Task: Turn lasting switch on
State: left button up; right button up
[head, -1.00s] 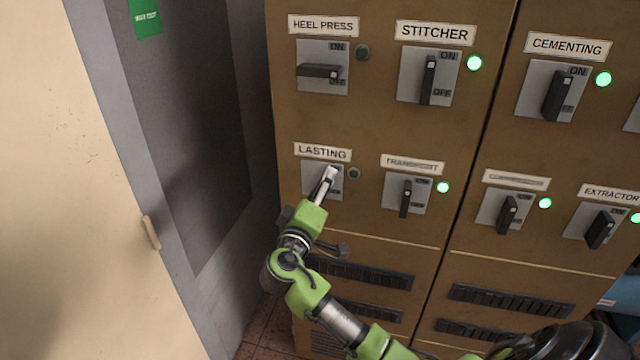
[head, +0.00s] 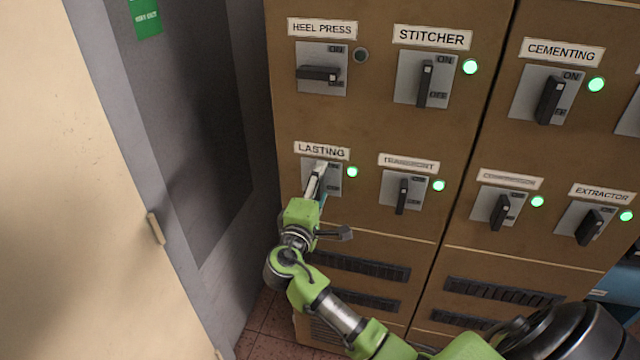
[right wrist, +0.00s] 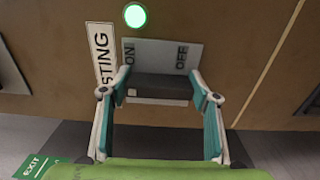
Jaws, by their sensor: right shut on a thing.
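The lasting switch shows in the head view as a grey plate (head: 333,184) under the LASTING label (head: 321,151); the gripper hides much of its handle. In the right wrist view its dark handle (right wrist: 158,88) lies between the fingers, lengthwise along the line from ON to OFF. The lasting lamp (head: 352,172) glows green; it also shows in the right wrist view (right wrist: 135,16). My right gripper (head: 318,178) is shut on the handle, its fingers at the handle's two ends. My left gripper is not in view.
Above is the heel press switch (head: 318,74), handle sideways, lamp dark (head: 361,56). To the right is the transport switch (head: 403,194), lamp lit. The stitcher (head: 425,82), cementing (head: 550,98) and extractor (head: 588,226) switches have lit lamps too.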

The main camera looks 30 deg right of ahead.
jog(key=o, duration=1.1)
jog(key=shift+o, duration=0.2)
jog(key=shift+a, duration=0.1)
jog(key=v, duration=1.1)
jog(key=shift+s+a, duration=0.3)
